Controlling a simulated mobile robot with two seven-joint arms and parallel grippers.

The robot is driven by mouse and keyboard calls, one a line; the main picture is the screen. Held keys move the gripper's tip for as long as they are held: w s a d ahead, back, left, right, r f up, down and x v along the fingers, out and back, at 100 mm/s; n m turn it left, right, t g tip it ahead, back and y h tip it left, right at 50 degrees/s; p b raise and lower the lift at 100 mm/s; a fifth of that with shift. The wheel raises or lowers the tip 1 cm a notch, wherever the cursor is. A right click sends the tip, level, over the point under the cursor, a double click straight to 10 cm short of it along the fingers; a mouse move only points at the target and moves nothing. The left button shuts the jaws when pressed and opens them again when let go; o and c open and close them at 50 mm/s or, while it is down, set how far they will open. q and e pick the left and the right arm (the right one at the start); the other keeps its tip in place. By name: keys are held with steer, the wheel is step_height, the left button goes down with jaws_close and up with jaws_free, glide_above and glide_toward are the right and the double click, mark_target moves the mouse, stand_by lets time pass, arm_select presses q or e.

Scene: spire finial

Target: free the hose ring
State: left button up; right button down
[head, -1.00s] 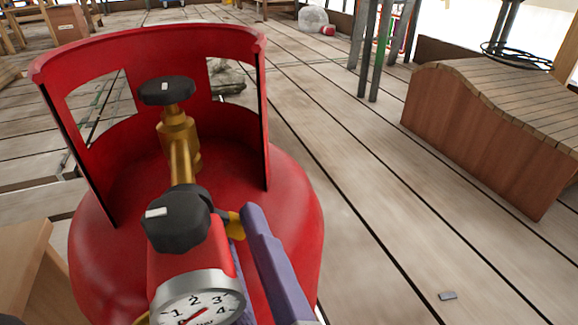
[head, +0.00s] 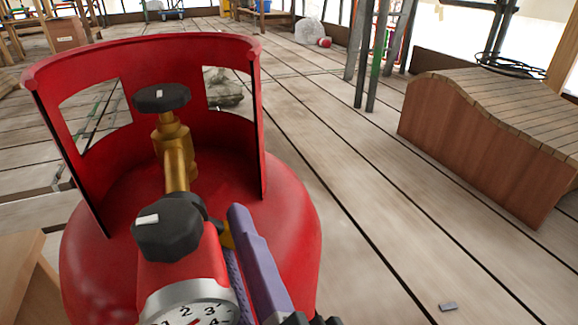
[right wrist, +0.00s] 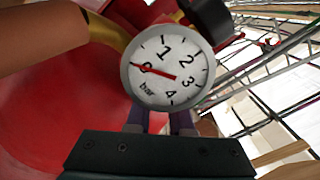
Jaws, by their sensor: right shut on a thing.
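A red gas bottle (head: 290,225) with an open collar stands in front of me. Its brass valve (head: 180,165) has a black handwheel (head: 161,98) on top. A red regulator (head: 165,275) with a black knob (head: 167,232) sits on the near side of the valve. Its white pressure gauge (head: 190,315) is cut off in the head view but faces the right wrist view (right wrist: 165,65), needle near 0. My right gripper (head: 232,232), with purple fingers, is shut beside the regulator on a small yellow-gold part, apparently the hose ring (head: 227,238). The gauge hides its fingertips in the wrist view.
A curved slatted wooden bench (head: 480,150) stands to the right. Metal poles (head: 372,55) rise behind it. A small grey chip (head: 447,307) lies on the plank floor. A wooden piece (head: 25,275) is at the lower left. The planks between bottle and bench are clear.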

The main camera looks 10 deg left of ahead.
steer(key=n+p, duration=0.1)
steer(key=r+n+p, duration=0.1)
steer(key=p, duration=0.1)
steer(key=n+p, duration=0.1)
steer(key=shift+w+d+r+n, duration=0.2)
steer(key=shift+d+r+n, duration=0.15)
steer(key=shift+n, duration=0.05)
steer(key=n+p, duration=0.1)
steer(key=r+n+p, duration=0.1)
steer(key=n+p, duration=0.1)
steer(key=shift+w+d+r+n, duration=0.1)
steer(key=shift+d+n, duration=0.05)
steer(key=shift+n, duration=0.15)
steer(key=n+p, duration=0.1)
steer(key=r+n+p, duration=0.1)
steer(key=n+p, duration=0.1)
steer(key=n, duration=0.1)
steer(key=shift+r+p, duration=0.3)
steer(key=shift+r+n+p, duration=0.2)
steer(key=shift+n+p, duration=0.2)
steer(key=shift+n, duration=0.35)
steer(key=shift+r+n+p, duration=0.15)
steer(key=shift+n+p, duration=0.2)
steer(key=shift+n, duration=0.4)
steer(key=shift+a, duration=0.2)
steer(key=c, duration=1.1)
jaws_free()
